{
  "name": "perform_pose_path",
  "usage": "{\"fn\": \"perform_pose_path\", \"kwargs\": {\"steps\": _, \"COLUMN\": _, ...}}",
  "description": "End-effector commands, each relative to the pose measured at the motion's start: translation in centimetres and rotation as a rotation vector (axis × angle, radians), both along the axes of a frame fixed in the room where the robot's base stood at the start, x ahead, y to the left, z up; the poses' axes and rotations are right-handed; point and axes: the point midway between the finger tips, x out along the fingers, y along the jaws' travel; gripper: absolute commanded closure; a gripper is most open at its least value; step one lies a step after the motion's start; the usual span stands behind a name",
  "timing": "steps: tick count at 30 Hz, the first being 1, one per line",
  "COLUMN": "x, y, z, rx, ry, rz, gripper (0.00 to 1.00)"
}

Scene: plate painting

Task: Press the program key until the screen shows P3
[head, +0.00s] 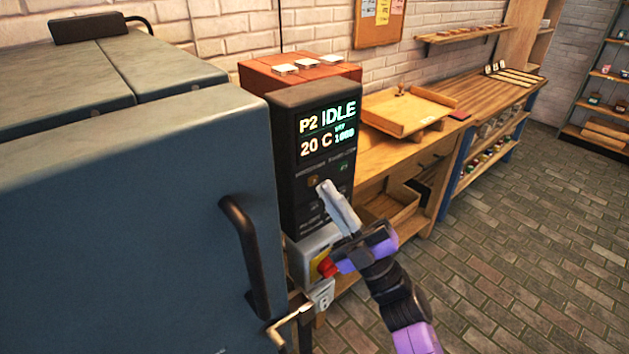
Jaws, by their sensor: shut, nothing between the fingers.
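A dark control panel (287,185) stands upright beside the large blue-grey kiln body (120,210). Its lit screen (328,130) reads "P2 IDLE", "20 C" and a smaller figure that looks like 1000. Below the screen are small keys; an orange-marked key (313,181) and a green-marked key (344,167) show. Their labels are too small to read. My gripper (323,187) is shut and empty, its tips in front of the panel close to the orange-marked key. I cannot tell whether the tips touch it. My fingers hide part of the lower keys.
A black door handle (243,255) sticks out from the kiln left of my arm. A grey box with a red knob (326,267) sits below the panel. A wooden bench (405,158) with a wooden tray (400,112) stands behind. The brick floor (520,230) at right is clear.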

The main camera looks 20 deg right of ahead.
Motion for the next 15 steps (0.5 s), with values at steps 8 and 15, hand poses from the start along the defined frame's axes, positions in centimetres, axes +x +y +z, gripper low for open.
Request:
{"fn": "perform_pose_path", "kwargs": {"steps": 8, "x": 0.64, "y": 0.24, "z": 0.01, "rx": 0.0, "ry": -0.001, "rz": 0.001, "gripper": 1.0}}
{"fn": "perform_pose_path", "kwargs": {"steps": 15, "x": 0.64, "y": 0.23, "z": 0.02, "rx": 0.0, "ry": -0.001, "rz": 0.001, "gripper": 1.0}}
